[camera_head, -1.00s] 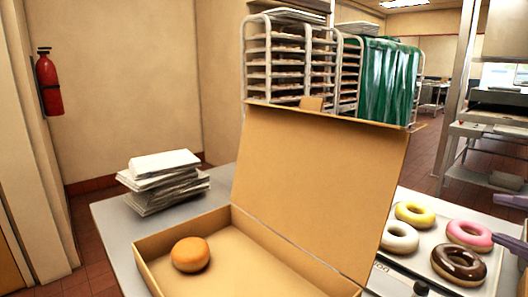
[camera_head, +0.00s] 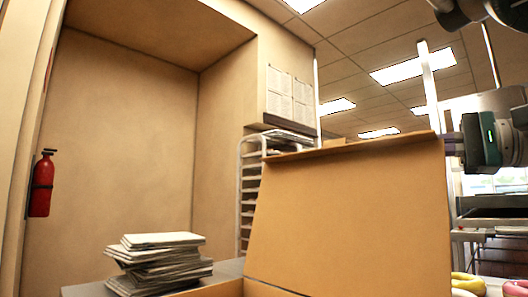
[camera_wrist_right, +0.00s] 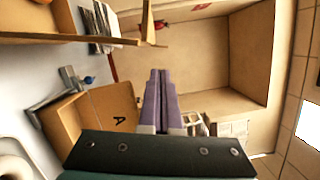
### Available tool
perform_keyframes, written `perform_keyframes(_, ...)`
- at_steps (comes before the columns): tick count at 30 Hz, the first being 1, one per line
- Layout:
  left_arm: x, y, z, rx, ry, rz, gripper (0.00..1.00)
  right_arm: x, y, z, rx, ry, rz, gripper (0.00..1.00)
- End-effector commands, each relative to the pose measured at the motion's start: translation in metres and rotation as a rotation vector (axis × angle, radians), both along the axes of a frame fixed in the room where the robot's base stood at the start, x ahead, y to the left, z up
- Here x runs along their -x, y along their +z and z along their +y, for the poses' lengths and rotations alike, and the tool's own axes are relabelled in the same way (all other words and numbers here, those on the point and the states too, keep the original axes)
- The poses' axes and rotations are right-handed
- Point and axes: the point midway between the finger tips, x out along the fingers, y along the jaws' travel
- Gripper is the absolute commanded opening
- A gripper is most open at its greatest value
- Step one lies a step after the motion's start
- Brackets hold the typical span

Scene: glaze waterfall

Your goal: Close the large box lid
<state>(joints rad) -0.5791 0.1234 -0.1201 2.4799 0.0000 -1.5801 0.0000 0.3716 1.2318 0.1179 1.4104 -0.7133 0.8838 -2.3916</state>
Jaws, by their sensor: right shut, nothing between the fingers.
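The large cardboard box lid (camera_head: 350,215) stands raised in the head view. Only a strip of the box base (camera_head: 225,289) shows at the bottom edge. My right gripper (camera_head: 451,144) is at the lid's upper right edge, with its purple fingers partly hidden by the lid. In the right wrist view the purple fingers (camera_wrist_right: 160,78) are together, with nothing between them. Brown cardboard of the large box (camera_wrist_right: 60,39) shows at the upper left there. I cannot tell whether the fingers touch the lid. My left gripper is not in view.
Stacked papers or trays (camera_head: 158,262) sit left of the box. Donuts (camera_head: 468,284) are at the lower right. A rack (camera_head: 250,190) stands behind the lid. In the wrist view, a smaller cardboard box marked A (camera_wrist_right: 108,108) is left of the fingers.

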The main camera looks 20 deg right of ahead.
Motion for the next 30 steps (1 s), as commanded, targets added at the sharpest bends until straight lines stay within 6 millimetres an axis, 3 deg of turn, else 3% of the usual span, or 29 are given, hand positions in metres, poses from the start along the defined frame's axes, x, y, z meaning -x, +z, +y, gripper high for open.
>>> perform_keyframes(3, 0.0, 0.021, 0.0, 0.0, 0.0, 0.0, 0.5, -0.017, 0.01, 0.013, -0.005, 0.002, -0.004, 0.0)
perform_keyframes(12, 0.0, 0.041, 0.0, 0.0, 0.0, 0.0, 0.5, -0.054, 0.007, 0.039, -0.006, 0.0, -0.001, 0.0)
perform_keyframes(30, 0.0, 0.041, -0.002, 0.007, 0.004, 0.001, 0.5, -0.06, 0.005, 0.045, 0.003, 0.0, -0.002, 0.0)
